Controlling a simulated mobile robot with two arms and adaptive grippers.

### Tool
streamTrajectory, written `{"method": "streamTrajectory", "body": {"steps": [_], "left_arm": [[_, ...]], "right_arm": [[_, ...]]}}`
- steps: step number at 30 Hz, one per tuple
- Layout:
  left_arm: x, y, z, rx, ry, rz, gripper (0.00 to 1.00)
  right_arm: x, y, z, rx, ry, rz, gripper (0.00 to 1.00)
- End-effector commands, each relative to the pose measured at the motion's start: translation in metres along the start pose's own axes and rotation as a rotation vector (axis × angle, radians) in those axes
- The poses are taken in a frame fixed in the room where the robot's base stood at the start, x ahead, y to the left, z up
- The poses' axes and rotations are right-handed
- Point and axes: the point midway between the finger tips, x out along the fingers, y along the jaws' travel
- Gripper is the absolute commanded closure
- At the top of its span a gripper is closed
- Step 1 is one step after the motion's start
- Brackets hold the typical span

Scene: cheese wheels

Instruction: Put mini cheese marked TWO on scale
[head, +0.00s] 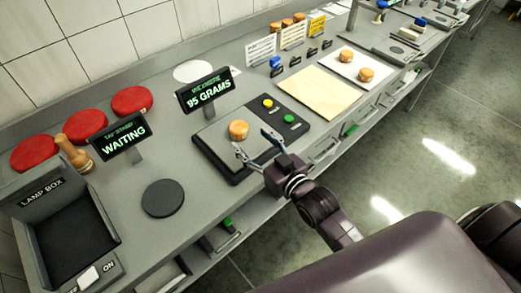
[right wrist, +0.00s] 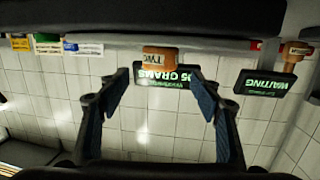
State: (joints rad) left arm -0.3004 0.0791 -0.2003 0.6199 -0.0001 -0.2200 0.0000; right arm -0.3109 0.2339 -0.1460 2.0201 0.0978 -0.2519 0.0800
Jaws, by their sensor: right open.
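In the right wrist view, which is upside down, the cheese (right wrist: 158,62) carries a label that looks like TWO. The scale's display (head: 206,90) reads 95 GRAMS. My right gripper (head: 255,143) is open and empty, its fingers just on the near side of the cheese. In the right wrist view the cheese lies beyond the spread fingertips (right wrist: 158,82), with no finger visibly touching it. My left gripper is out of view.
Two more mini cheeses (head: 366,74) stand on a white board at the back right, beyond a tan board (head: 318,97). Red cheese wheels (head: 132,101), a WAITING sign (head: 124,134), a black disc (head: 162,198) and a lamp box (head: 75,237) are on the left.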

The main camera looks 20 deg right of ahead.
Motion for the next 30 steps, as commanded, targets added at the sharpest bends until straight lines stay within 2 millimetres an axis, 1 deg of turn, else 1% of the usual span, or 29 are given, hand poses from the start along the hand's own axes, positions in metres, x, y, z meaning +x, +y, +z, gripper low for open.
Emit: {"method": "streamTrajectory", "body": {"steps": [1,3,6,9,14,30], "left_arm": [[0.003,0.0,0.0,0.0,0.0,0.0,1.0],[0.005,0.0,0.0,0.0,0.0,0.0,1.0],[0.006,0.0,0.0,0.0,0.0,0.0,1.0],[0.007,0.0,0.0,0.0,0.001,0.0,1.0],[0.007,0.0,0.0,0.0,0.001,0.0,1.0],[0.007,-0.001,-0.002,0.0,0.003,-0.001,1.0]], "right_arm": [[-0.01,0.0,0.002,0.0,-0.002,0.0,0.41],[-0.02,0.0,0.002,-0.001,-0.002,0.0,0.41],[-0.031,0.0,0.001,0.0,0.0,0.0,0.41],[-0.037,0.0,0.0,0.0,0.001,0.0,0.41],[-0.04,0.0,-0.001,0.0,0.001,0.0,0.41],[-0.04,0.0,-0.001,0.0,0.001,0.0,0.41]]}}
